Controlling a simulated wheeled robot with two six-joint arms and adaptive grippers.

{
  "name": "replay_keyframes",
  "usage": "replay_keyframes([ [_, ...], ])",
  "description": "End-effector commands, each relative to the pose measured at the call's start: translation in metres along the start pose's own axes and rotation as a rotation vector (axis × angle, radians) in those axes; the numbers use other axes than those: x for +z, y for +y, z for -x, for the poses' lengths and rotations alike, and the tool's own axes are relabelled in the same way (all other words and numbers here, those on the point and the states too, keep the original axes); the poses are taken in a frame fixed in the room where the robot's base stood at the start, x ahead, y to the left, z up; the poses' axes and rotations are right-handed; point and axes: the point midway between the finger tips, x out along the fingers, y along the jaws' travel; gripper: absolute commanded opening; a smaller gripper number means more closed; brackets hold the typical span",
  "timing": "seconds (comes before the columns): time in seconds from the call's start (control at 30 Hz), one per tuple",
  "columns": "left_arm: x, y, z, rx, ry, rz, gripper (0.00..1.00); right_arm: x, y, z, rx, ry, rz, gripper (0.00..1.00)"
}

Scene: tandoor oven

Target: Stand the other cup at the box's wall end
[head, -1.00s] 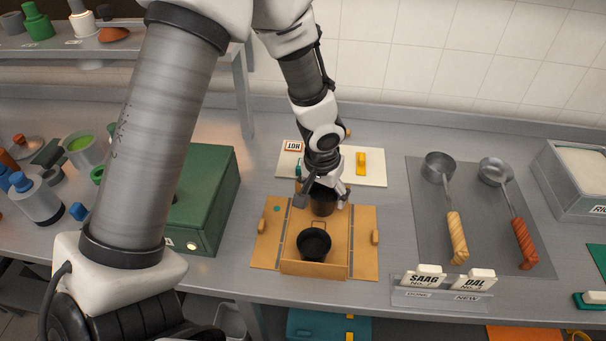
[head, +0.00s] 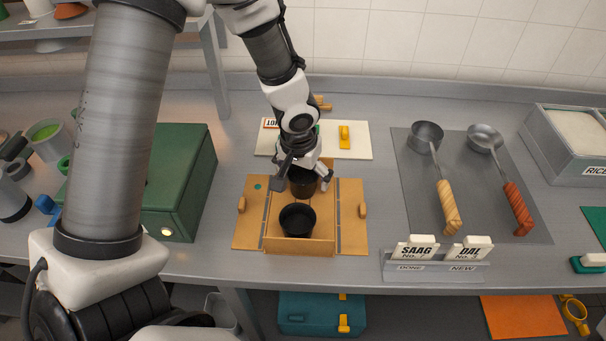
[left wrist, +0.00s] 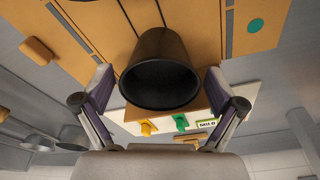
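The tan box (head: 326,247) lies with its side flaps spread on the counter. One black cup (head: 297,222) stands upright in its near end. The other black cup (head: 303,188) stands at the wall end, just behind the first and partly hidden by my left gripper (head: 301,180). In the left wrist view that other cup (left wrist: 160,55) sits between the two fingers (left wrist: 157,92), with a narrow gap visible on each side. My left gripper is open around it. My right gripper is not in view.
A white board (head: 358,148) with a yellow clip lies behind the box. A green case (head: 190,180) stands left. A grey mat (head: 400,190) with two ladles lies right, and the SAAG and DAL label stand (head: 430,268) is at the front edge.

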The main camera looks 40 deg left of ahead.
Motion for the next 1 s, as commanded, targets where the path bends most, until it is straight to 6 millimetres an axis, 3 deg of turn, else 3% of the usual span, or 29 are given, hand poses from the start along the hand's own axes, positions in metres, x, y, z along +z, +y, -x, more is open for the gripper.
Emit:
replay_keyframes([
  [0.27, 0.000, 0.000, 0.001, 0.000, 0.000, 0.000, 1.00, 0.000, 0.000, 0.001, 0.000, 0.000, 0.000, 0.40],
  [0.43, -0.002, 0.000, 0.014, 0.000, 0.002, 0.000, 1.00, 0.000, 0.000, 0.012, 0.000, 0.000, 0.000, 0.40],
  [0.8, -0.002, 0.000, 0.104, 0.001, 0.005, 0.001, 1.00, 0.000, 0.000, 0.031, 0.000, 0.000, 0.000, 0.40],
  [1.0, -0.001, 0.000, 0.125, 0.001, 0.001, 0.000, 1.00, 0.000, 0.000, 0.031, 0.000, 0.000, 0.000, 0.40],
])
